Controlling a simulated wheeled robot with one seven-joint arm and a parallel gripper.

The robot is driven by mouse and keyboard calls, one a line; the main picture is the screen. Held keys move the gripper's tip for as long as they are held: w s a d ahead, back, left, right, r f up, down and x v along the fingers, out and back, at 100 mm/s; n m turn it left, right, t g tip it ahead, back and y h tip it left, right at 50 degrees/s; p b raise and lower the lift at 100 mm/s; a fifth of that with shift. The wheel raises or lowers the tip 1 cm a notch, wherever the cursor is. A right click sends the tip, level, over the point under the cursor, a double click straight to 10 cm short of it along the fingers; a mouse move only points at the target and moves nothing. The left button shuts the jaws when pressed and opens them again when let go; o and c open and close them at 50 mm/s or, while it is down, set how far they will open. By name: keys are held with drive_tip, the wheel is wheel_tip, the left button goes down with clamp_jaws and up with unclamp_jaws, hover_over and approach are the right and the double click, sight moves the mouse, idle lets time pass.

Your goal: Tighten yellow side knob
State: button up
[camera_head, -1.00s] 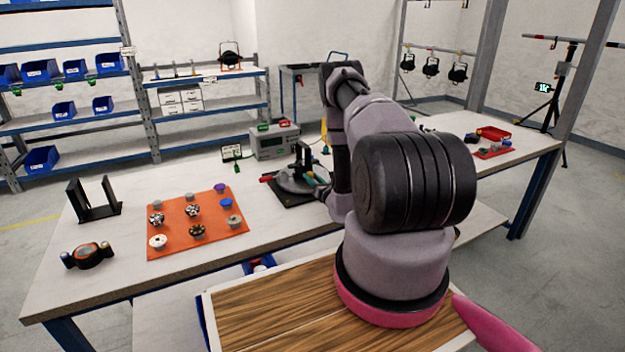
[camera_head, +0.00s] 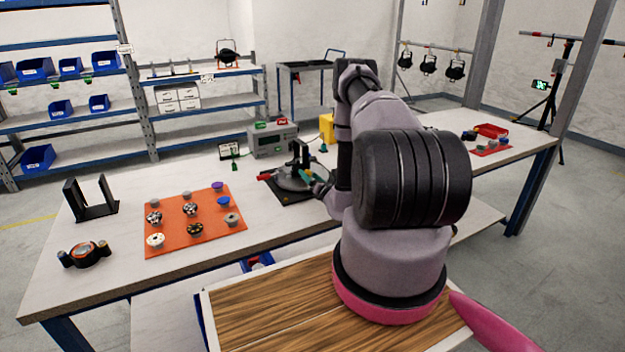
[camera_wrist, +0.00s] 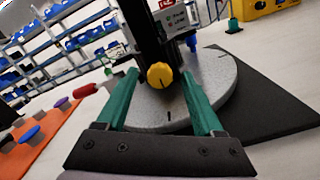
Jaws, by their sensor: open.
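The yellow side knob (camera_wrist: 160,75) sits on the dark upright bracket of a fixture, in the middle of the wrist view. My gripper (camera_wrist: 161,88) is open, with its two green fingers either side of the knob in that view. The knob lies between the fingertips in the picture; I see no contact. Below it is the fixture's grey round plate (camera_wrist: 225,85) with dark marks, standing on a black base (camera_wrist: 280,95). In the head view, the plate (camera_head: 290,182) is on the bench and my arm partly hides the fixture. The knob cannot be made out there.
An orange mat (camera_head: 170,238) with several small knobs lies left of the fixture. A grey power box (camera_head: 272,140) and a small sign (camera_head: 229,151) stand behind. A black bracket (camera_head: 91,199) and a round dark device (camera_head: 84,255) are at bench left. A red handle (camera_wrist: 87,90) shows left of the fingers.

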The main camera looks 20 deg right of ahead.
drive_tip(key=s, duration=1)
drive_tip(key=shift+s+d, duration=0.2)
drive_tip(key=shift+s, duration=0.2)
